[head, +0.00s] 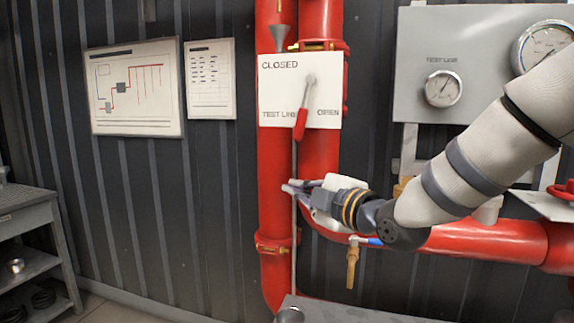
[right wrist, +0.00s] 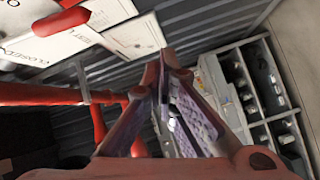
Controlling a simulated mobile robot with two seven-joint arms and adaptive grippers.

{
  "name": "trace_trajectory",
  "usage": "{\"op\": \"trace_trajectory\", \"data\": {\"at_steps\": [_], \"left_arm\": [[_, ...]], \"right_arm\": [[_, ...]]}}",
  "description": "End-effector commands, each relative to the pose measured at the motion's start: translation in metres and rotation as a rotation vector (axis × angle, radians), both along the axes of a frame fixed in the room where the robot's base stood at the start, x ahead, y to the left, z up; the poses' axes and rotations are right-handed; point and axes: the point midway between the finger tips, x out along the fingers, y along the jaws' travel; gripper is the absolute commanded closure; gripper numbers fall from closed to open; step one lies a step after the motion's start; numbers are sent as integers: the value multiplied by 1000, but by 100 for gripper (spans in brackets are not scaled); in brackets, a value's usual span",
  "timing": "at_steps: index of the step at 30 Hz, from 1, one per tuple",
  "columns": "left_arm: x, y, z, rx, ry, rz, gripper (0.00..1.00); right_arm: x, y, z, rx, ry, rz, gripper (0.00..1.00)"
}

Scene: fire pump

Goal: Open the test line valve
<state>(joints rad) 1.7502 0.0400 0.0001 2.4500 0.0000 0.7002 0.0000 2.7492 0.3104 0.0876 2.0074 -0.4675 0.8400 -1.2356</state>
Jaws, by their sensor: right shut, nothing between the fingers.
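The test line valve is a lever with a red handle (head: 300,123) on a white plate (head: 276,92) marked CLOSED, TEST LINE and OPEN. The lever hangs down from its pivot, leaning slightly left, with its tip near the plate's lower edge. My right gripper (head: 288,188) is shut and empty, below the plate in front of the red pipes, apart from the handle. In the right wrist view the shut fingers (right wrist: 165,62) show in the middle, and the red handle (right wrist: 62,20) is at the upper left. My left gripper is not in view.
Red vertical pipes (head: 272,205) stand behind the plate. A grey gauge panel (head: 415,65) is at the right, above a red horizontal pipe (head: 480,240). A small blue-handled valve (head: 352,262) hangs below my gripper.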

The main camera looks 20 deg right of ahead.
Motion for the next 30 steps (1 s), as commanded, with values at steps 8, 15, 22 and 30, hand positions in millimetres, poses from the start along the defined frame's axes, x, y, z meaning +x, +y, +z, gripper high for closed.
{"op": "trace_trajectory", "data": {"at_steps": [8, 15, 22, 30], "left_arm": [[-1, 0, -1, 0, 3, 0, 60], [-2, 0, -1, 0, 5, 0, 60], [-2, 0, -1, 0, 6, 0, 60], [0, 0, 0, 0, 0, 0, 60]], "right_arm": [[3, -3, 104, -170, -276, 10, 100], [47, 11, 109, -167, -272, 9, 100], [94, 27, 116, -165, -271, 8, 100], [92, -10, 112, -162, -270, 8, 100]]}}
